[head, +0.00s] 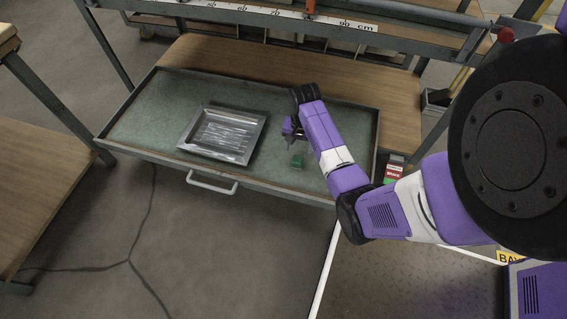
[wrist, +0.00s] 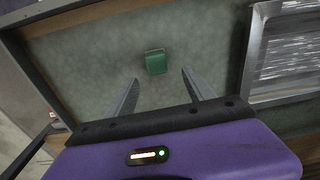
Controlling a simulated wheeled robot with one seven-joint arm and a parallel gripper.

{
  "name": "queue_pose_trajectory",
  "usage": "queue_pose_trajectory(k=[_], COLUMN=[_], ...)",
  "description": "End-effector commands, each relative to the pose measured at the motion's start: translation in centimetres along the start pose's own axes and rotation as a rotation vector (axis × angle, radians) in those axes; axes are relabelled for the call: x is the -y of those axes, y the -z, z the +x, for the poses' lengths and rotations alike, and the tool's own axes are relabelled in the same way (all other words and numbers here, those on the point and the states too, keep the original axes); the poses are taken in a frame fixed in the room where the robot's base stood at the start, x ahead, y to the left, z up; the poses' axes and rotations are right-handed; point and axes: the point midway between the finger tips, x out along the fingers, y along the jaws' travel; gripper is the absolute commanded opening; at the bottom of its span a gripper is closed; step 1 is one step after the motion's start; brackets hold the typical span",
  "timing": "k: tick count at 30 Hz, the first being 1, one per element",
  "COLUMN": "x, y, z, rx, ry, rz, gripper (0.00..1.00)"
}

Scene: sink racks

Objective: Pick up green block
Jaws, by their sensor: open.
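A small green block (head: 297,161) sits on the green-lined surface of an open drawer (head: 154,113), right of a metal tray. In the wrist view the green block (wrist: 156,63) lies beyond the fingertips, roughly centred between them. My gripper (wrist: 160,75) is open and empty, its two grey fingers apart. In the head view my gripper (head: 293,140) is just behind the block and appears above the drawer surface. The block looks upright on the surface and is not touched by the fingers in the wrist view.
A shallow metal tray (head: 259,135) lies in the drawer left of the block; it shows at the right of the wrist view (wrist: 253,60). The drawer has raised rims and a front handle (head: 212,187). A ruled rail (head: 270,14) runs behind. Drawer surface around the block is clear.

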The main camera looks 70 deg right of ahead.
Motion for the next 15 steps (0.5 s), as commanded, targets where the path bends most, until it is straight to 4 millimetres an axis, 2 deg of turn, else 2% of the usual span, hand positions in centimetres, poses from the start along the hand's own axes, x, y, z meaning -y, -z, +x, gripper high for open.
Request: queue_pose_trajectory(k=[5,15], x=[-0.8,-0.7], y=[-1.3,-1.2], z=[0.3,3.5], rx=[0.051,0.048], ry=[-0.033,-0.031], rz=[0.035,0.041], gripper=[0.62,0.62])
